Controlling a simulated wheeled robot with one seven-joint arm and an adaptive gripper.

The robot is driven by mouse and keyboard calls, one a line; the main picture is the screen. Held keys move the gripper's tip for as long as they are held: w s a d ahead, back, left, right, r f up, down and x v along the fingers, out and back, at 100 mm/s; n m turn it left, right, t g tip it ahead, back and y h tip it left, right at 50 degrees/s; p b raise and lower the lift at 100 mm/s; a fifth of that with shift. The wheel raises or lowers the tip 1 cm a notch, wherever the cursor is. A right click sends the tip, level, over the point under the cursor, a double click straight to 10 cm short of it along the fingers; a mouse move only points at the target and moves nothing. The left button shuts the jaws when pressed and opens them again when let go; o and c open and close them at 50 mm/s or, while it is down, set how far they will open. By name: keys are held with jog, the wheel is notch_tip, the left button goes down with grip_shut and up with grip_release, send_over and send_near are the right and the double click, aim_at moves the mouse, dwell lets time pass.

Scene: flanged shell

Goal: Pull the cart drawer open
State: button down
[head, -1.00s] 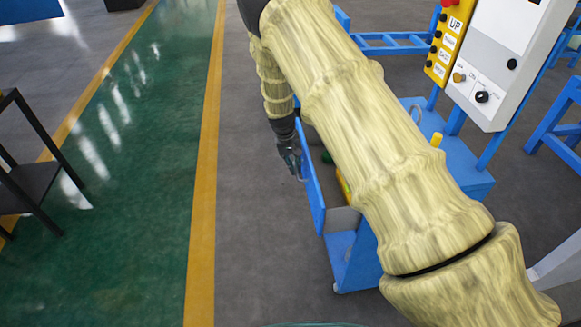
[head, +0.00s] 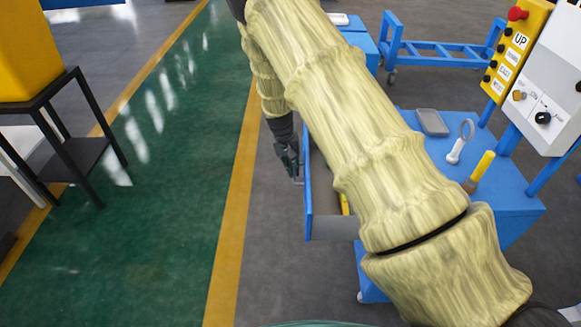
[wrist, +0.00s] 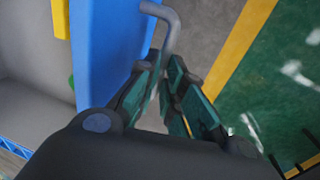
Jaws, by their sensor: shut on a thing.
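The blue cart (head: 515,195) stands at the right, partly hidden behind my arm. Its drawer (head: 330,228) sticks out to the left of the cart, open, with grey inner walls and a blue front panel (head: 308,200). A grey bent-bar handle (wrist: 170,25) is on the outside of that panel. My gripper (head: 292,172) is at the panel's outer side, shut on the handle. The wrist view shows the fingers (wrist: 168,88) around the handle's lower part. Inside the drawer are a yellow thing (wrist: 60,18) and a green thing (wrist: 71,82), both mostly hidden.
On the cart top are a grey tray (head: 432,122), a ring-ended tool (head: 460,142) and a yellow-handled tool (head: 482,168). A control box (head: 545,85) stands beside it. A black stand (head: 62,150) is at the left. The green floor lane (head: 150,220) between is clear.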

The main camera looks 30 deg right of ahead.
jog(key=c, duration=1.5)
grip_release()
jog(key=r, duration=0.4)
jog(key=a+r, duration=0.1)
jog(key=r, duration=0.2)
jog(key=w+a+r, duration=0.1)
jog(key=r, duration=0.3)
jog(key=shift+r, duration=0.35)
